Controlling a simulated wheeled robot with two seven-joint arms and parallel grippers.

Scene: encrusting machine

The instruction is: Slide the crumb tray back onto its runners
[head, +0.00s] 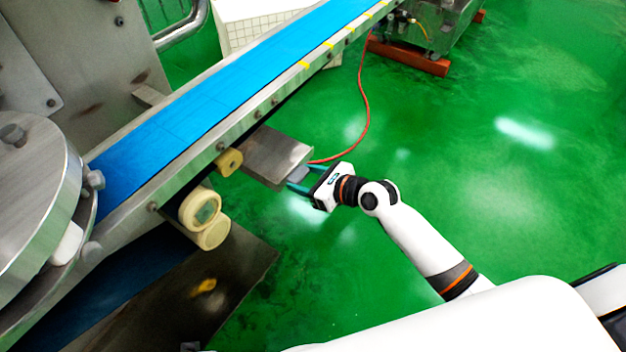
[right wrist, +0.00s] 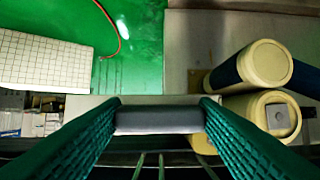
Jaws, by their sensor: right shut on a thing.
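The crumb tray (head: 272,156) is a flat grey metal tray. In the head view it sticks out from under the near side of the blue conveyor belt (head: 200,107), its inner part hidden below the conveyor frame. My right gripper (head: 298,180) is shut on the tray's grey handle at its outer end. In the right wrist view the grey handle (right wrist: 158,120) lies between the two green fingers, with the pale tray edge behind it. The runners are hidden under the conveyor. My left gripper is not in view.
A dark metal plate (head: 235,270) lies lower left. A red hose (head: 364,100) runs over the green floor behind the tray. The floor at right is clear.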

